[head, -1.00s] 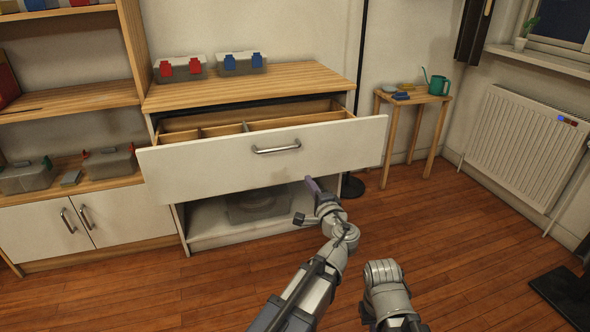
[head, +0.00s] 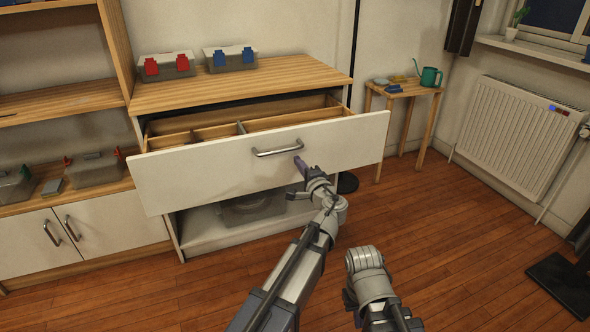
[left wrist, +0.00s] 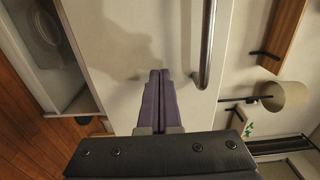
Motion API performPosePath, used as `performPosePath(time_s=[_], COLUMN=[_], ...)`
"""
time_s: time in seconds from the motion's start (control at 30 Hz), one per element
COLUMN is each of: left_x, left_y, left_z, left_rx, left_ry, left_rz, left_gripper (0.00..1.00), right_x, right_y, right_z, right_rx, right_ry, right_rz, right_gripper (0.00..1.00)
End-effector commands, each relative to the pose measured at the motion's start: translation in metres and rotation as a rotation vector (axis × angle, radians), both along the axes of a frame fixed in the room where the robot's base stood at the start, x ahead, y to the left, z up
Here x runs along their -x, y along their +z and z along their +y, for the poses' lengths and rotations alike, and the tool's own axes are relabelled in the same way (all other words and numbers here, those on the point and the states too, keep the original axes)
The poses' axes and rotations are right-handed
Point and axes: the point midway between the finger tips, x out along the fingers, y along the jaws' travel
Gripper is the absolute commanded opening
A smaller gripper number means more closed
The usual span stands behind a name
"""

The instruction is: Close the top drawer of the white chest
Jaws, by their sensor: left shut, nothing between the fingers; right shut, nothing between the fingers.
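The white chest (head: 215,98) has a wooden top, and its top drawer (head: 215,172) is pulled out, with wooden dividers showing inside. The drawer front has a metal bar handle (head: 277,150), which also shows in the left wrist view (left wrist: 206,45). My left gripper (head: 299,160) is shut and empty, its purple fingertips at the drawer front just below and right of the handle. In the left wrist view the fingertips (left wrist: 159,74) point at the white front beside the handle; I cannot tell whether they touch it. My right arm is at lower right; its fingers are hidden.
Below the drawer is an open compartment holding a grey bin (head: 252,207). Grey bins with red clips (head: 165,67) and blue clips (head: 230,60) stand on the chest. A small wooden table (head: 405,92) stands to the right.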

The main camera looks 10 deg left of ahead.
Motion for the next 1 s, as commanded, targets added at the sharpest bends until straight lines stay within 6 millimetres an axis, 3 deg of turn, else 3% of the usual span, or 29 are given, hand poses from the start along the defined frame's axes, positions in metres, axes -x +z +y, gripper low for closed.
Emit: performPosePath(time_s=[0.1, 0.67, 1.0], left_x=[-0.009, -0.015, -0.058], left_y=[0.0, 0.0, 0.0], left_z=[-0.002, 0.001, 0.028], left_rx=[0.0, 0.0, 0.0], left_ry=[-0.002, -0.001, 0.001], left_rz=[0.0, 0.0, 0.0], left_gripper=[0.0, 0.0, 0.0], right_x=[0.0, 0.0, 0.0], right_y=[0.0, 0.0, 0.0], right_z=[0.0, 0.0, 0.0], right_rx=[0.0, 0.0, 0.0], right_ry=[0.0, 0.0, 0.0], right_rz=[0.0, 0.0, 0.0], right_gripper=[0.0, 0.0, 0.0])
